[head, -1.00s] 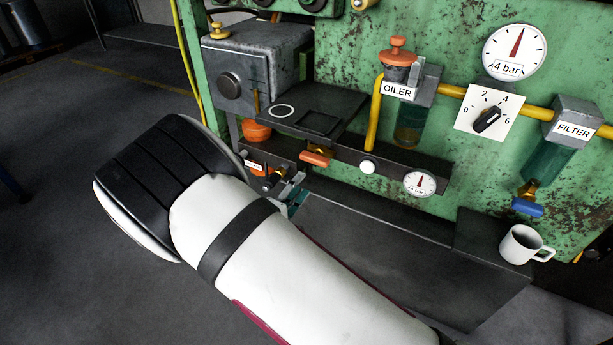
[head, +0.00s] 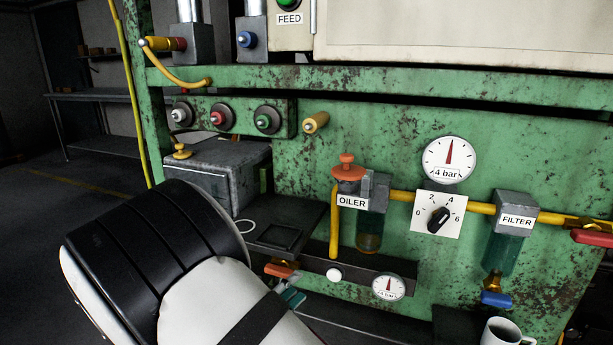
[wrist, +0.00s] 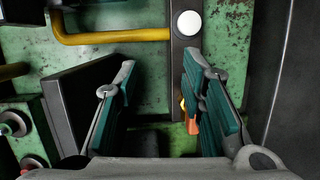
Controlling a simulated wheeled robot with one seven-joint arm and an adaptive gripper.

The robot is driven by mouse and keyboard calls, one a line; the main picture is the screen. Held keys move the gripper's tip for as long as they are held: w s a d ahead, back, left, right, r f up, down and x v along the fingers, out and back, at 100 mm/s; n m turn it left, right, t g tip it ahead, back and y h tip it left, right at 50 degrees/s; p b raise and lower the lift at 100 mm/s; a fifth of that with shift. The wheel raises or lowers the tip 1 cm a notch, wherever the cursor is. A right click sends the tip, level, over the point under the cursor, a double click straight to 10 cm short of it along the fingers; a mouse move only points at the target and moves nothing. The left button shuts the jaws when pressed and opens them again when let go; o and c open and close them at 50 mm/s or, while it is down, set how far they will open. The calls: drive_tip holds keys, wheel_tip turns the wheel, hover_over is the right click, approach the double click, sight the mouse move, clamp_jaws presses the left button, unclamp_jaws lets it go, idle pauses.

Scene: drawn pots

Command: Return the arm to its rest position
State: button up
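My gripper (wrist: 158,72) is open in the wrist view, its two teal-padded fingers apart with nothing held between them. An orange lever (wrist: 190,122) shows beside the right finger; whether they touch I cannot tell. In the head view my white and black arm fills the lower left, bent, and reaches in front of the green machine (head: 310,170). Only a small teal part of my gripper (head: 291,297) shows there, below the dark shelf and close to the orange lever (head: 282,270). The rest of it is hidden by the arm.
The oiler (head: 372,225), pressure gauge (head: 449,159), dial plate (head: 439,215) and filter (head: 507,245) are on the panel. A dark shelf (head: 275,238) juts out near my arm. A white mug (head: 503,332) stands at the lower right. Open floor (head: 40,215) lies left.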

drive_tip(key=s+d+r+m+g+h, duration=0.25)
drive_tip(key=d+r+g, duration=0.2)
drive_tip(key=d, duration=0.35)
drive_tip(key=s+d+r+m+g+h, duration=0.1)
drive_tip(key=s+d+r+m+g, duration=0.15)
drive_tip(key=d+r, duration=0.45)
drive_tip(key=s+d+r+m+g+y, duration=0.35)
drive_tip(key=s+d+g, duration=0.25)
drive_tip(key=s+d, duration=0.35)
drive_tip(key=s+d+r+m+g+y, duration=0.1)
drive_tip(key=s+d+y, duration=0.1)
drive_tip(key=s, duration=0.5)
drive_tip(key=s+d+r+m+g+y, duration=0.1)
drive_tip(key=s+d+r+g+y, duration=0.15)
drive_tip(key=s, duration=0.45)
drive_tip(key=s+a+f+t+y, duration=0.1)
drive_tip(key=s+a+t+y, duration=0.2)
drive_tip(key=s+a+y, duration=0.45)
wheel_tip(320, 180, up, 26)
drive_tip(key=s+d+t+h+p, duration=0.2)
drive_tip(key=t+p, duration=0.1)
drive_tip(key=p, duration=2.1)
drive_tip(key=shift+t, duration=0.35)
drive_tip(key=shift+f, duration=0.1)
